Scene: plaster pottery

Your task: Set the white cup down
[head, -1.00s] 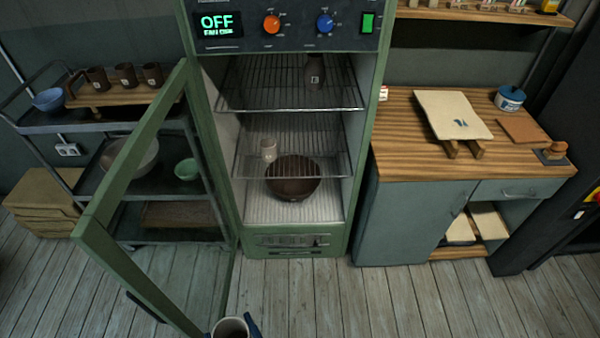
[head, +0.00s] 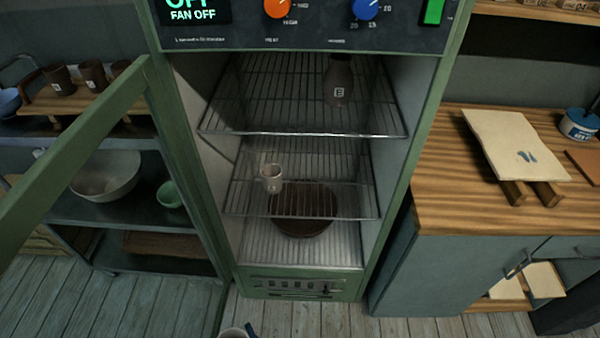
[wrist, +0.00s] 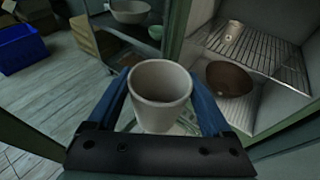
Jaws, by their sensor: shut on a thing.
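The white cup (wrist: 161,92) is upright between the blue fingers of my gripper (wrist: 163,100) in the wrist view. The gripper is shut on it. In the head view the top of this cup (head: 236,333) and a finger tip of my gripper (head: 249,330) just show at the bottom edge, in front of the open green cabinet. A second pale cup (head: 271,178) stands on the middle wire rack (head: 345,195) inside the cabinet.
The cabinet door (head: 85,135) stands open at left. A brown bowl (head: 303,225) sits low in the cabinet, and a dark bottle (head: 338,82) stands on the upper rack (head: 255,100). A shelf cart (head: 125,215) is left, a wooden counter (head: 450,190) right.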

